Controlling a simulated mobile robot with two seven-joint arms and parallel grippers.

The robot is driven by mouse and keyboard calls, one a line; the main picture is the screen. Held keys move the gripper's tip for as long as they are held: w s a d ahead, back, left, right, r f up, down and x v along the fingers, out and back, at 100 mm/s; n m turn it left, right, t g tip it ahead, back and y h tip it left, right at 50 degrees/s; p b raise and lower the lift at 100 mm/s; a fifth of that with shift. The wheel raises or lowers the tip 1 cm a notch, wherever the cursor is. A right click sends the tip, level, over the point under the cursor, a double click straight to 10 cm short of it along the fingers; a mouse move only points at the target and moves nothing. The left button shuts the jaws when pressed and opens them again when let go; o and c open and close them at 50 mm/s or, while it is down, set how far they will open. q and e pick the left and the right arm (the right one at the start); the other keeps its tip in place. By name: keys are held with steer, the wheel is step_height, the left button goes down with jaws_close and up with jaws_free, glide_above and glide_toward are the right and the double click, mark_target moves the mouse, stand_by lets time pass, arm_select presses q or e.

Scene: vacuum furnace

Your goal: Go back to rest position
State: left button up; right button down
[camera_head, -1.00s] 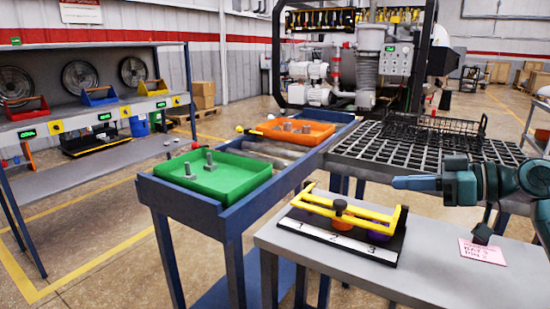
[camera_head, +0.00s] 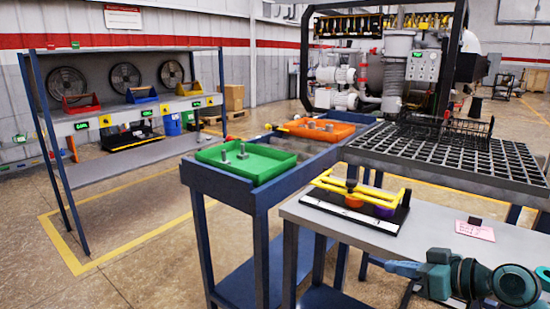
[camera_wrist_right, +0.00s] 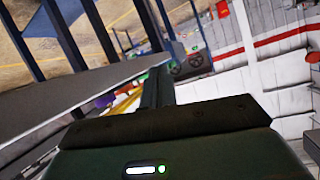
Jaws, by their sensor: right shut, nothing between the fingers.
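My right gripper (camera_head: 392,267) is at the lower right of the head view, in front of the grey table (camera_head: 445,252). It is shut and empty, pointing left. In the right wrist view its closed fingers (camera_wrist_right: 158,88) stick out past the dark gripper body, with the tilted room beyond. My left gripper is in neither view.
The grey table holds a black board with a yellow handle frame (camera_head: 352,190) and a pink note (camera_head: 475,230). Behind are a black grid table (camera_head: 440,150), a green tray (camera_head: 262,172) and an orange tray (camera_head: 318,132). Open floor lies at the left.

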steer(key=s+a+f+m+h, duration=0.1)
steer(key=s+a+f, duration=0.15)
steer(key=f, duration=0.25)
steer(key=s+a+f+m+h, duration=0.1)
steer(key=s+a+f, duration=0.15)
steer(key=f, duration=0.25)
steer(key=s+a+f+m+t+h, duration=0.1)
steer(key=s+a+f, duration=0.15)
steer(key=s, duration=0.45)
steer(key=s+a+f+m+t+h, duration=0.1)
steer(key=s+a+f, duration=0.15)
steer(key=s, duration=0.35)
arm_select(q)
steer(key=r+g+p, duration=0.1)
steer(key=p, duration=0.4)
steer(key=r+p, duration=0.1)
steer(key=p, duration=0.4)
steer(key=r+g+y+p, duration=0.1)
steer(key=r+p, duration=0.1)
steer(key=p, duration=0.3)
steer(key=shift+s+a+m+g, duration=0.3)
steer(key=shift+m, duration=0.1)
arm_select(e)
steer(key=s+r+g+h, duration=0.1)
steer(key=s+r, duration=0.3)
steer(key=r, duration=0.1)
steer(key=shift+s+a+n+h, duration=0.2)
steer(key=shift+n+h, duration=0.1)
steer(key=shift+h, duration=0.1)
